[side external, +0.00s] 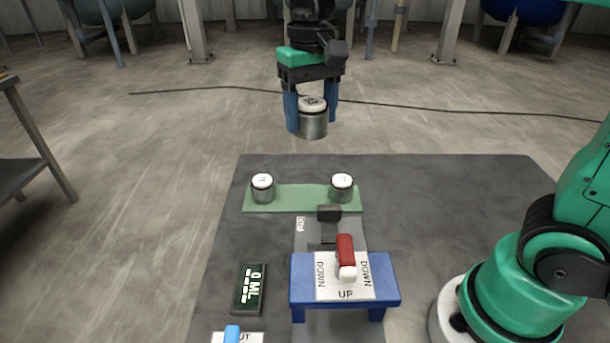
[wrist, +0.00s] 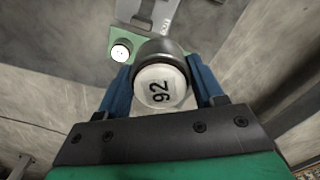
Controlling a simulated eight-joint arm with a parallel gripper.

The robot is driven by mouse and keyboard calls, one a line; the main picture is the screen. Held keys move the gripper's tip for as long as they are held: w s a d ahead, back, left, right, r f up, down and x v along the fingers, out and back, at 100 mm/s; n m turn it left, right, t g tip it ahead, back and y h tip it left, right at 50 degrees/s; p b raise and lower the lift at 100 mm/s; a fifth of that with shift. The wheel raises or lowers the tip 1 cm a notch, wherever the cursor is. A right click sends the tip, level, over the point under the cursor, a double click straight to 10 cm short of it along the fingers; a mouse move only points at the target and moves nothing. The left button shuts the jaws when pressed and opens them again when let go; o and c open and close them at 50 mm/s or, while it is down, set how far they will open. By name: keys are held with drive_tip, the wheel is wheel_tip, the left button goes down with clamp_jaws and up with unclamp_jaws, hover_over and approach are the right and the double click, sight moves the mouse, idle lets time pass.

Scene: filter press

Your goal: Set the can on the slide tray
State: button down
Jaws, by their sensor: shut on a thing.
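My gripper (side external: 312,124) is shut on a metal can (side external: 314,128) with a white lid and holds it upright in the air, beyond the green plate (side external: 302,199). In the wrist view the can (wrist: 161,86) sits between the two blue fingers, its lid marked with a number like 92. A grey strip (side external: 312,236) with a printed label runs from the green plate toward the blue stand. A black block (side external: 328,213) is at its far end. I cannot tell which part is the slide tray.
Two more white-lidded cans stand on the green plate, left (side external: 262,188) and right (side external: 342,187). A blue stand (side external: 390,285) carries a red-and-white lever (side external: 346,256) and UP/DOWN labels. A display (side external: 249,288) lies left of it.

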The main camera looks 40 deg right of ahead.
drive_tip(key=s+a+r+m, duration=0.35)
drive_tip(key=s+m, duration=0.25)
drive_tip(key=s, duration=0.2)
drive_tip(key=f, duration=1.9)
drive_tip(key=shift+w+d, duration=0.1)
drive_tip(key=shift+d, duration=0.2)
drive_tip(key=shift+f, duration=0.15)
